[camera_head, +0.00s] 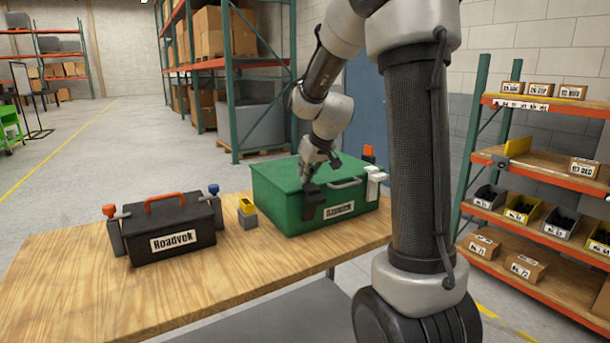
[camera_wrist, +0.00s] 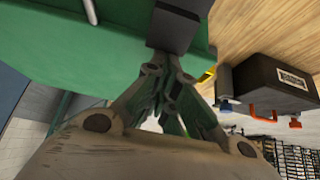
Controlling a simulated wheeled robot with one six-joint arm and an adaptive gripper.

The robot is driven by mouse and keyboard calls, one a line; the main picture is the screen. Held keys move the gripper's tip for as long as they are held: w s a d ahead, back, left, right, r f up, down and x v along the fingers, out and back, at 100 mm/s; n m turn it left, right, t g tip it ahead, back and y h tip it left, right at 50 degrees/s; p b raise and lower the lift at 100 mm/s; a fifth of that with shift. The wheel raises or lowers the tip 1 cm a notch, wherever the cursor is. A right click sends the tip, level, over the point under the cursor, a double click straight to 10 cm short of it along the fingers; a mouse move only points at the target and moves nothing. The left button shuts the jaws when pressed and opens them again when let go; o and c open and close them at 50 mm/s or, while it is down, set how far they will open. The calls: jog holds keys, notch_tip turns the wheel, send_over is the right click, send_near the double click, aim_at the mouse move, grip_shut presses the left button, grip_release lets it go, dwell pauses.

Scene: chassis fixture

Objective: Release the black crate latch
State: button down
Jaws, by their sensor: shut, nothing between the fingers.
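A green crate (camera_head: 290,180) stands on the wooden table with its lid down. A black latch (camera_head: 312,203) hangs at the left of its front, and the wrist view shows what looks like this dark block (camera_wrist: 175,26). My gripper (camera_head: 308,180) is shut and empty just above the black latch. In the wrist view, its fingertips (camera_wrist: 170,68) come up close to the block. I cannot tell if they touch it. A white latch (camera_head: 375,183) with a red-orange piece above it is at the crate's right.
A black toolbox (camera_head: 172,235) with a red handle and red-topped and blue-topped side posts stands at the left. A small grey-and-yellow block (camera_head: 247,211) sits between it and the crate. The table front (camera_head: 110,300) is clear.

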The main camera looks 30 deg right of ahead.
aim_at(318, 200)
jog(key=s, duration=0.2)
jog(key=s+f, duration=0.1)
jog(key=s, duration=0.4)
jog(key=shift+s+d+f, duration=0.15)
jog(key=shift+s+f, duration=0.05)
jog(key=shift+f, duration=0.15)
jog(key=shift+s+f, duration=0.8)
jog(key=shift+s, duration=0.35)
jog(key=shift+w+d+r, duration=0.1)
jog(key=shift+w+r, duration=0.1)
jog(key=shift+r, duration=0.15)
jog(key=shift+w+r, duration=0.85)
jog(key=shift+r, duration=0.3)
jog(key=s+r, duration=0.3)
jog(key=s, duration=0.6)
jog(key=shift+s, duration=0.25)
